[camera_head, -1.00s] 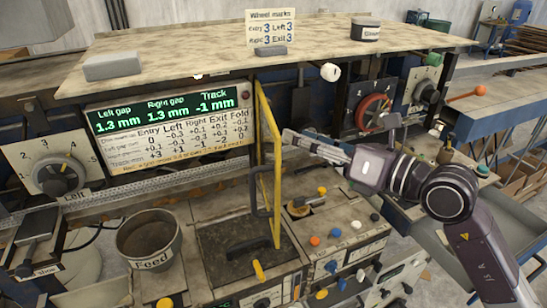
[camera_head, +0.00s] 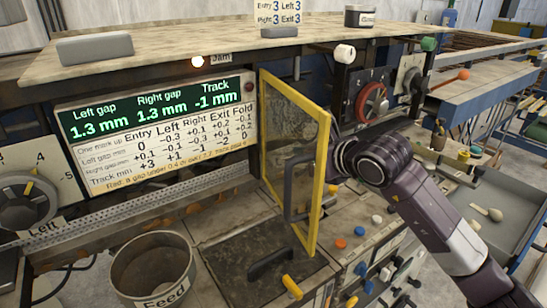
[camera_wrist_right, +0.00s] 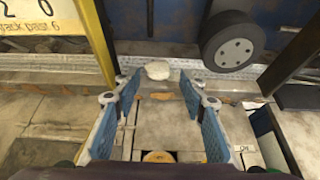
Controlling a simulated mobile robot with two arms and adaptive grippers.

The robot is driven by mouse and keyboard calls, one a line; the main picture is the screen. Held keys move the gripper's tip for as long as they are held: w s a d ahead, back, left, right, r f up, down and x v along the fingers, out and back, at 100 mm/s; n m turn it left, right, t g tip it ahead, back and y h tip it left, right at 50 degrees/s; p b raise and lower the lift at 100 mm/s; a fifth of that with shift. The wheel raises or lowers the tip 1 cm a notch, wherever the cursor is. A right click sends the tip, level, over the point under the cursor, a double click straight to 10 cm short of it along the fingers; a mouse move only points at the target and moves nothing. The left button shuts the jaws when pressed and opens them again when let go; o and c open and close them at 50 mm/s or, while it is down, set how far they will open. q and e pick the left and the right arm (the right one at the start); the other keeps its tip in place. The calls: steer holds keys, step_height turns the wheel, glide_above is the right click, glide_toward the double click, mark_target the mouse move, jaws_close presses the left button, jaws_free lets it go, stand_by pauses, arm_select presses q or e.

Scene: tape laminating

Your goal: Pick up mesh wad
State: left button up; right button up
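A small pale, rounded lump (camera_wrist_right: 158,70), which looks like the mesh wad, lies in the right wrist view, at the foot of the blue wall. My right gripper (camera_wrist_right: 160,88) is open and empty, its blue-padded fingers to either side of the view's middle. The lump shows between and just beyond the fingertips; I cannot tell whether they touch it. In the head view my right arm reaches in from the right, and its gripper is mostly hidden behind the yellow-framed guard (camera_head: 318,190). I cannot make out the lump there. My left gripper is not in view.
The open guard stands upright close to my right wrist. A dark roller (camera_wrist_right: 231,42) is right of the fingers in the wrist view. A feed pot (camera_head: 152,268) stands at front left. A shelf (camera_head: 190,48) runs above the readout panel (camera_head: 160,125).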

steer(key=p+x, duration=0.2)
steer(key=x, duration=0.3)
steer(key=shift+w+a+r+p, duration=0.1)
steer(key=shift+a+r+p, duration=0.05)
steer(key=shift+a+p, duration=0.15)
steer(key=shift+d, duration=0.1)
steer(key=c, duration=0.5)
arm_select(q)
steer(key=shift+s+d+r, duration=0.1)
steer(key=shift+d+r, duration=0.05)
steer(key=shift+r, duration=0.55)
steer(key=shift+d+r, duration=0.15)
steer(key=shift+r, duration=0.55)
